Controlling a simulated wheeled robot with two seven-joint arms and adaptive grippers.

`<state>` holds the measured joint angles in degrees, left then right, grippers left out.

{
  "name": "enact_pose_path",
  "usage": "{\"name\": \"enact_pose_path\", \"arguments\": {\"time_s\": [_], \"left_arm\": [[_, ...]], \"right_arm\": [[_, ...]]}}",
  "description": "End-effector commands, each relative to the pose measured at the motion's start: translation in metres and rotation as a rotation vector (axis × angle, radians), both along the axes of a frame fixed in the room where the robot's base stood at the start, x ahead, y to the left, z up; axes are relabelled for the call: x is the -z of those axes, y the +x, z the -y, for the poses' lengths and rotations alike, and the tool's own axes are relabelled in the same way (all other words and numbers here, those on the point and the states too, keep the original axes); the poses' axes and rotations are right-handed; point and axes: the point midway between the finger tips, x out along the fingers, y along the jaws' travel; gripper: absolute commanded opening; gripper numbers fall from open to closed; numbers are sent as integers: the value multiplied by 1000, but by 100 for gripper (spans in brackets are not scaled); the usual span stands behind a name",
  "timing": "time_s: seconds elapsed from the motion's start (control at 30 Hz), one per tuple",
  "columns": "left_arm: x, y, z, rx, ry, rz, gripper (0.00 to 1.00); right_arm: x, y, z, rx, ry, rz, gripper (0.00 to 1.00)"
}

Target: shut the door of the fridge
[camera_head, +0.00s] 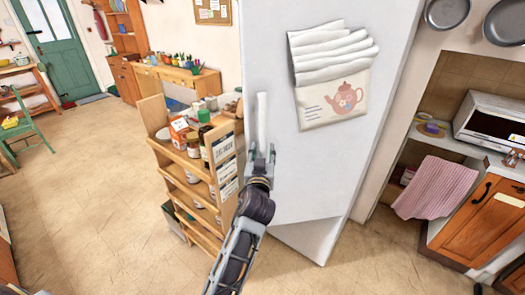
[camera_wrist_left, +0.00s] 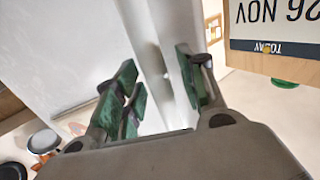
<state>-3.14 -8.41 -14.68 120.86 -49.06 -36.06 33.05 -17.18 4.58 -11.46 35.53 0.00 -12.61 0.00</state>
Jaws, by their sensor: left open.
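The fridge (camera_head: 330,175) is the tall pale grey body right of centre in the head view. A pale upright bar that looks like its handle (camera_head: 262,118) stands at its left edge. My left gripper (camera_head: 260,158) is at the lower end of this bar. In the left wrist view my left gripper (camera_wrist_left: 160,95) is open, with green pads on either side of a pale upright part. I cannot tell whether the pads touch it. How far the door stands open is unclear. My right gripper is not in view.
A wooden shelf rack (camera_head: 195,175) with jars and boxes stands close left of my gripper. A cloth pocket with a teapot picture (camera_head: 335,100) hangs on the fridge. A counter with a pink towel (camera_head: 437,187) is at the right. The floor (camera_head: 90,200) at left is clear.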

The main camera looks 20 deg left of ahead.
Motion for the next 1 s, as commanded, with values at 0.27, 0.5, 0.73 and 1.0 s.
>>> {"name": "enact_pose_path", "arguments": {"time_s": [0.27,0.5,0.73,1.0], "left_arm": [[0,0,0,0,0,0,41],[0,0,0,0,1,0,14],[0,0,0,0,1,0,0],[-1,0,0,2,1,1,0]], "right_arm": [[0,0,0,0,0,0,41],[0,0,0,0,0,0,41],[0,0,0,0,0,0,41],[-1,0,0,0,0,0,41]]}}
